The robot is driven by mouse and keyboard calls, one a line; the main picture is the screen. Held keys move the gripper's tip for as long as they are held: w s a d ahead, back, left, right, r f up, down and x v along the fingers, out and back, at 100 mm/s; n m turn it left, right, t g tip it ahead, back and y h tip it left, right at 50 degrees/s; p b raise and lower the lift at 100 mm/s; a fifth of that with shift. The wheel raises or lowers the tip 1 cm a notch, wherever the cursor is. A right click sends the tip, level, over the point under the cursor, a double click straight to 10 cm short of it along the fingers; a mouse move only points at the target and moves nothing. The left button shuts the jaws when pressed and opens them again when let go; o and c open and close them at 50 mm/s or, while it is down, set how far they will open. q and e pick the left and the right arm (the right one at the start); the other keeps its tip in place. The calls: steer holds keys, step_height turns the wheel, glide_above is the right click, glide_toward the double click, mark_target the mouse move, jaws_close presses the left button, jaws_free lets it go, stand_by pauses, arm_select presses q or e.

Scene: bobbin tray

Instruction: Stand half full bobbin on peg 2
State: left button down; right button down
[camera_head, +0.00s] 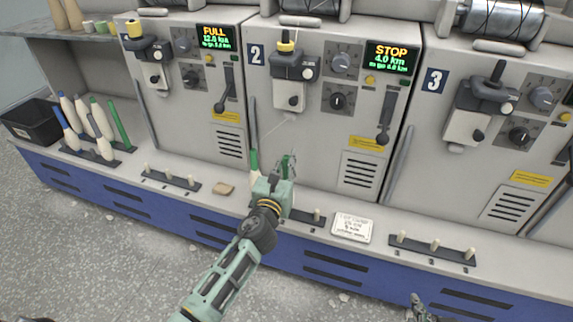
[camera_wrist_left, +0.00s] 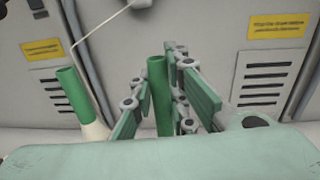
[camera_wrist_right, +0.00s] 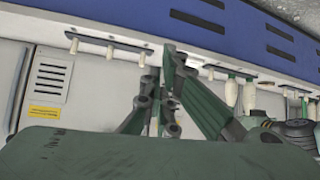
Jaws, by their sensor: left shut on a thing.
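My left gripper (camera_head: 286,170) is at the front of machine 2, above the peg ledge. It is shut on an upright bobbin, whose green tube (camera_wrist_left: 157,88) rises between the fingers in the left wrist view. The gripper hides the bobbin's lower part, so its fill cannot be told. Another bobbin with a green tube (camera_wrist_left: 72,88) and pale winding stands just left; in the head view its tube (camera_head: 254,160) shows beside the gripper. A peg (camera_head: 317,215) of the rail before machine 2 shows right of the gripper. My right gripper (camera_head: 420,308) is low, open narrowly and empty.
Empty peg rails stand before machine 1 (camera_head: 171,179) and machine 3 (camera_head: 432,246). Several bobbins (camera_head: 99,118) and a black bin (camera_head: 32,121) stand at left. Machine 2's display (camera_head: 391,57) reads STOP, 4.0 km.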

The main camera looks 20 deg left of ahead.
arm_select(q)
steer(key=shift+f, duration=0.1)
arm_select(e)
steer(key=shift+w+a+r, duration=0.15)
steer(key=shift+w+r, duration=0.1)
arm_select(q)
steer(key=c, duration=2)
jaws_free()
arm_select(e)
steer(key=shift+w+r+t, duration=0.2)
steer(key=shift+t, duration=0.2)
arm_select(q)
steer(key=shift+s, duration=0.1)
